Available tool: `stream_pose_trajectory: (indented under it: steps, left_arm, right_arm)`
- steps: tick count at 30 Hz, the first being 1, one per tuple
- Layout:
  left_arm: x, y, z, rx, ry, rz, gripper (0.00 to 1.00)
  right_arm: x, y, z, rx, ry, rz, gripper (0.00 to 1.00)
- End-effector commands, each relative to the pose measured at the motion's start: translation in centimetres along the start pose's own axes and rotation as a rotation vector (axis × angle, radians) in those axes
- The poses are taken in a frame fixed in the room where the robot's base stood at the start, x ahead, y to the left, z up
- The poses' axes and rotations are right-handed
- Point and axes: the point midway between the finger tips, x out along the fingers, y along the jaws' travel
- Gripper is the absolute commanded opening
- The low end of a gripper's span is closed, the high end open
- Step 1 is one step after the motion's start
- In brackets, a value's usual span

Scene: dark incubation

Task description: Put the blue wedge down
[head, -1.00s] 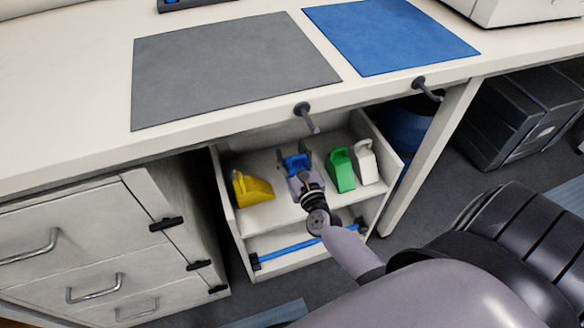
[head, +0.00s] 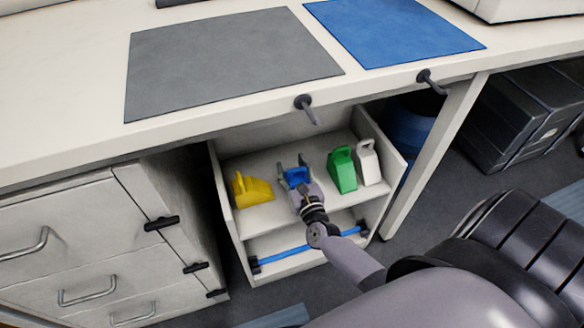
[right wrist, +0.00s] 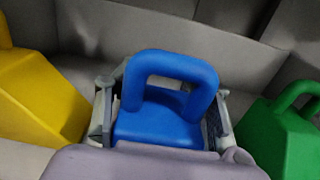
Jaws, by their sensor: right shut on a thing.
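The blue wedge (head: 296,176) has a loop handle and sits between the fingers of my right gripper (head: 294,171), inside the open white drawer (head: 258,214). In the right wrist view the blue wedge (right wrist: 172,95) fills the middle, with a grey finger of the right gripper (right wrist: 165,112) on each side. The gripper is shut on it. Its underside is hidden, so I cannot tell whether it touches the drawer floor. My left gripper is not in view.
A yellow wedge (head: 251,190) stands to the left; a green wedge (head: 342,170) and a white wedge (head: 368,162) stand to the right. The drawer has a blue front bar (head: 300,249). The worktop (head: 75,70) overhangs behind, with grey (head: 230,60) and blue (head: 395,32) mats.

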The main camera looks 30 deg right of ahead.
Motion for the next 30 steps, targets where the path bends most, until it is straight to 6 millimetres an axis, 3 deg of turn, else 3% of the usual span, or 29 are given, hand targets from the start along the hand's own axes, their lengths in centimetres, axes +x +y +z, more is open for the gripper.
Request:
stream_pose_trajectory:
  steps: [4,5,15,27,30]
  left_arm:
    - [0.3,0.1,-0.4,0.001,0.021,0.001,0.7]
    - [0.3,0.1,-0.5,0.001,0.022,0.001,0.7]
    - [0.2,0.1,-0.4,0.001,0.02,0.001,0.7]
    - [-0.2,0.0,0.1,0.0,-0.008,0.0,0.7]
    - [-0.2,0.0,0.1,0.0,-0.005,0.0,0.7]
  right_arm:
    - [0.0,0.0,-0.2,0.0,-0.001,0.0,0.1]
    - [0.0,0.0,-0.2,0.0,0.001,0.0,0.48]
    - [0.0,0.0,-0.2,0.0,0.001,0.0,0.7]
    - [0.0,0.0,0.2,0.0,0.001,0.0,0.7]
    - [-1.6,0.0,-0.1,-0.001,0.005,0.001,0.7]
